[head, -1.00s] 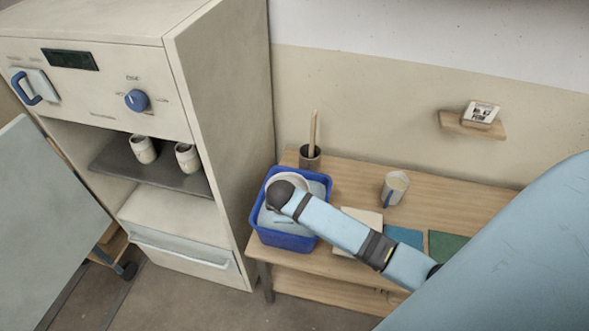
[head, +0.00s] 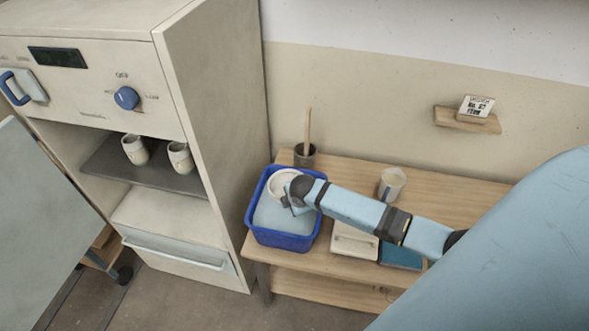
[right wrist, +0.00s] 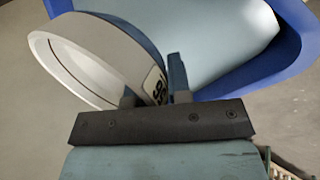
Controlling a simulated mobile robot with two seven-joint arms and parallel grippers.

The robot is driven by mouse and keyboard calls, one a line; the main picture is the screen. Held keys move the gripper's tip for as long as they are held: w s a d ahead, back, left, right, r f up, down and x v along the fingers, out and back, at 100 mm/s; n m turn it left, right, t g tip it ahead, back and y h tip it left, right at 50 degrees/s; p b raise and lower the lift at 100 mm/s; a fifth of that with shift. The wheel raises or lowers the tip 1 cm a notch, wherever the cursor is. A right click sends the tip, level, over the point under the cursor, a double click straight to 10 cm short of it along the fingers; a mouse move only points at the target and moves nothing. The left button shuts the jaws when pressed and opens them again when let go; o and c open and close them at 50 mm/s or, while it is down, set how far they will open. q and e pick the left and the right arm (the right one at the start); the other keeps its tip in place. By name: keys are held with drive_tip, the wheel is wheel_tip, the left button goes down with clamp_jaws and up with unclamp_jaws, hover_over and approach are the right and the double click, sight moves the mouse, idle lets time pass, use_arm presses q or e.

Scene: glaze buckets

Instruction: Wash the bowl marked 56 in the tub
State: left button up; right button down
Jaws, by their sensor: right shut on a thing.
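A pale bowl (head: 284,183) is at the back of the blue tub (head: 264,231), which holds pale blue-grey water (head: 272,216). My right gripper (head: 291,206) is shut on the bowl's rim side, over the tub. In the right wrist view the bowl (right wrist: 85,62) is tilted, white inside and blue-grey outside. A small label with dark digits, apparently 56, shows beside my right gripper's fingers (right wrist: 153,90). The tub's blue rim (right wrist: 296,35) shows at the upper right there. Whether the bowl touches the water is hard to tell. My left gripper is out of view.
The tub stands at the left end of a wooden table (head: 440,190), close to the kiln cabinet (head: 215,130). A dark pot with a stick (head: 305,155) stands behind it. Two cups (head: 135,150) sit in the cabinet.

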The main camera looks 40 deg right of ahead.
drive_tip(key=shift+r, duration=0.1)
drive_tip(key=shift+f+b, duration=0.45)
drive_tip(key=shift+f, duration=1.2)
drive_tip(key=shift+f, duration=0.15)
drive_tip(key=shift+f+b, duration=1.65)
drive_tip(key=shift+f, duration=1.1)
drive_tip(key=shift+a+p, duration=0.4)
drive_tip(key=shift+a, duration=0.15)
